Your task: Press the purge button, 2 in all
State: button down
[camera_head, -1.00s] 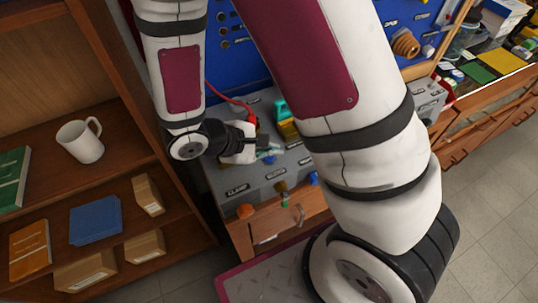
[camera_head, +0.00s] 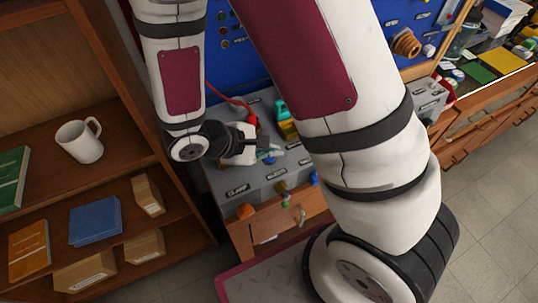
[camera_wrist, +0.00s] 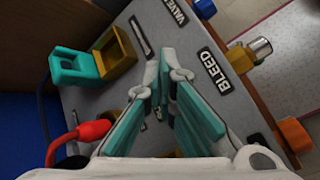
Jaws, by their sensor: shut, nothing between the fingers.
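My gripper (camera_head: 270,153) hangs over the grey bench panel (camera_head: 219,176) in the head view. In the wrist view my gripper (camera_wrist: 172,70) has teal finger pads with the tips close together and nothing seen between them. I cannot make out a purge button or a purge label in either view; the gripper and arm hide part of the panel.
A red plug (camera_wrist: 92,130), a teal block (camera_wrist: 76,68) and a yellow block (camera_wrist: 116,52) stand on the panel. A brass fitting (camera_wrist: 241,58), a blue knob (camera_wrist: 205,8) and an orange knob (camera_wrist: 294,134) line its front edge. A wooden shelf (camera_head: 120,178) stands left.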

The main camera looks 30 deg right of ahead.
aim_at(271, 160)
jog(key=shift+f+b, duration=0.4)
jog(key=shift+f, duration=0.3)
dwell(0.7)
jog(key=shift+r, duration=0.1)
jog(key=shift+r+p, duration=0.55)
jog(key=shift+r, duration=0.25)
jog(key=shift+s+r+p, duration=0.1)
jog(key=shift+r+p, duration=0.7)
jog(key=shift+r, duration=0.6)
jog(key=shift+r+p, duration=0.55)
jog(key=shift+r, duration=0.6)
